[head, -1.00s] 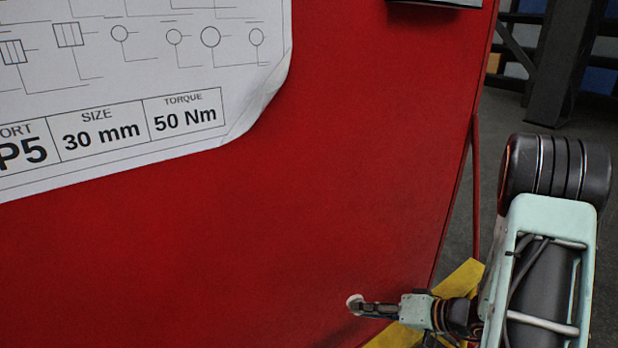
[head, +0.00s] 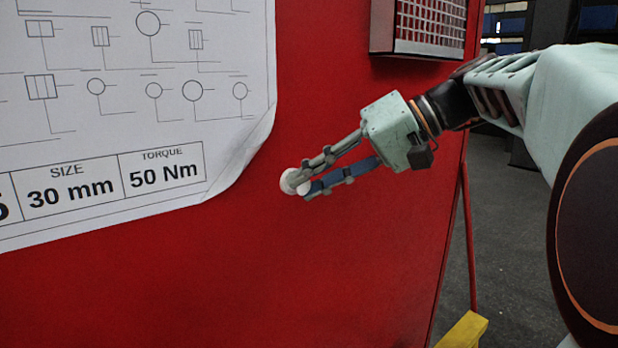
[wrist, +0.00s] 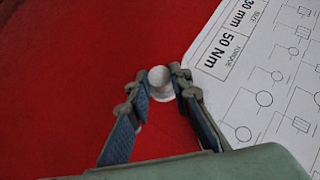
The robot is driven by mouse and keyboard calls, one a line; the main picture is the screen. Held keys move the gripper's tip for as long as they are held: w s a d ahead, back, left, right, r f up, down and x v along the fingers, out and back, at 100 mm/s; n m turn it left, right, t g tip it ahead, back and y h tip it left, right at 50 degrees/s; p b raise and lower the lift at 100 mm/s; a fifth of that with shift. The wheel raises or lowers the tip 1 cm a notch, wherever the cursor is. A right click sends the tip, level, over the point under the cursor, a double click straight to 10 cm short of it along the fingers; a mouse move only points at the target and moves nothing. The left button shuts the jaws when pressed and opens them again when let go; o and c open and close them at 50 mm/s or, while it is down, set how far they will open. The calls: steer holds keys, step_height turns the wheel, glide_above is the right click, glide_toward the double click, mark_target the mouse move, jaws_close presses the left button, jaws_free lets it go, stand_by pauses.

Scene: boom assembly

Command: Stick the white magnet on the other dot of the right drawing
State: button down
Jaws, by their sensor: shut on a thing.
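The white magnet (head: 289,182) is a small round piece held between the fingertips of my gripper (head: 308,180). My gripper is shut on it, in front of the red board, just right of the drawing's lower right corner. In the wrist view the magnet (wrist: 158,78) sits between the two fingertips, over bare red. The drawing (head: 120,110) is a white sheet with circles, rectangles and a table reading 30 mm and 50 Nm. It also shows at the right of the wrist view (wrist: 225,60). I cannot tell whether the magnet touches the board. No dot is clearly visible on the part in view.
The red board (head: 300,270) is bare below and right of the sheet. The sheet's lower right corner curls. A metal mesh basket (head: 425,28) is fixed at the board's upper right. A yellow piece (head: 462,330) stands at the lower right, by the board's edge.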

steer(key=shift+w+a+r+p, duration=0.15)
steer(key=shift+w+a+p, duration=0.6)
steer(key=shift+w+a, duration=0.55)
steer(key=shift+w+a+r+p, duration=0.2)
steer(key=shift+w+a+p, duration=0.65)
steer(key=shift+w, duration=0.7)
steer(key=shift+w+a+r+p, duration=0.15)
steer(key=shift+w+a+p, duration=0.55)
steer(key=shift+w+a, duration=0.6)
steer(key=shift+w+d, duration=0.1)
steer(key=shift+w, duration=0.2)
steer(key=c, duration=1.7)
jaws_free()
steer(key=shift+o, duration=0.2)
